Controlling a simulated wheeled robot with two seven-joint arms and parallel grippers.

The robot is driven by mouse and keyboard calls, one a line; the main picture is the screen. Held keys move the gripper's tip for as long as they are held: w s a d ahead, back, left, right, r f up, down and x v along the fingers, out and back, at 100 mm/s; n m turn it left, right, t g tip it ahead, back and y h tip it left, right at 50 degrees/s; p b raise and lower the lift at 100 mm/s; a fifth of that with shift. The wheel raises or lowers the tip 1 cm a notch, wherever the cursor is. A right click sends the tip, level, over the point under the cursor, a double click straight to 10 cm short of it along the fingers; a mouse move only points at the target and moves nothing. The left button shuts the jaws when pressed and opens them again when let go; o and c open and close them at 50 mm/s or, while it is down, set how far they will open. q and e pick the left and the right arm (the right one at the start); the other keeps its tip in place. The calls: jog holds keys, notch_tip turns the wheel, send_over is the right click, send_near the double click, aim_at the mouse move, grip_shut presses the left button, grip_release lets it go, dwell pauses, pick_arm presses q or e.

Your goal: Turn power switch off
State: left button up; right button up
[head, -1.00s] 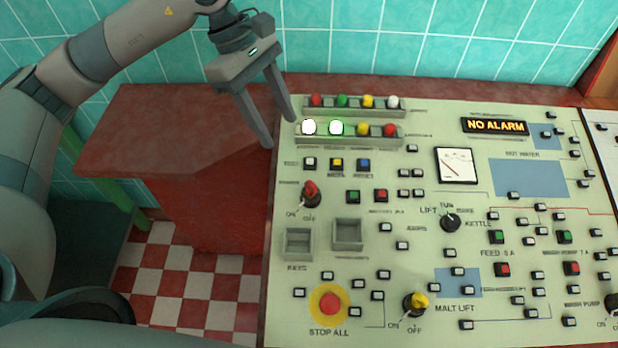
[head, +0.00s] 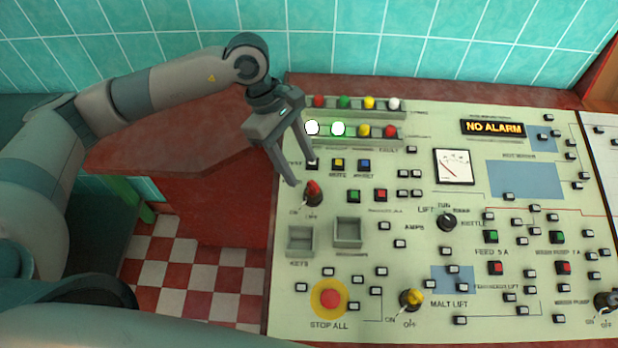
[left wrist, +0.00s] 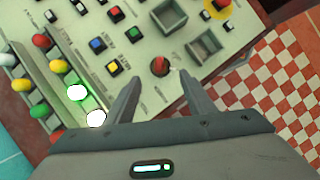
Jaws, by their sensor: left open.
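The power switch is a red rotary knob (head: 313,192) on the upper left of the control panel, with ON and OFF printed below it. It also shows in the left wrist view (left wrist: 159,66), ahead of the fingers and between their lines. My left gripper (head: 305,172) is open and empty, its fingers pointing down just above the knob. I cannot tell whether a finger touches the knob. In the left wrist view the two fingers (left wrist: 163,82) are spread apart with the panel beyond them. My right gripper is not in view.
The pale green panel (head: 400,290) carries rows of coloured lamps (head: 365,131), a yellow malt lift knob (head: 411,299) and a red stop-all button (head: 330,299). Two square recesses (head: 347,243) lie below the red knob. A tiled wall stands behind.

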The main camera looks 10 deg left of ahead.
aim_at(309, 187)
pick_arm(q)
jog(key=p+x, duration=0.1)
jog(key=x, duration=0.4)
jog(key=shift+s+d+f+p, duration=0.1)
jog(key=shift+d+f+p, duration=0.1)
jog(key=shift+p, duration=0.2)
jog(key=shift+x, duration=0.85)
jog(key=c, duration=1.1)
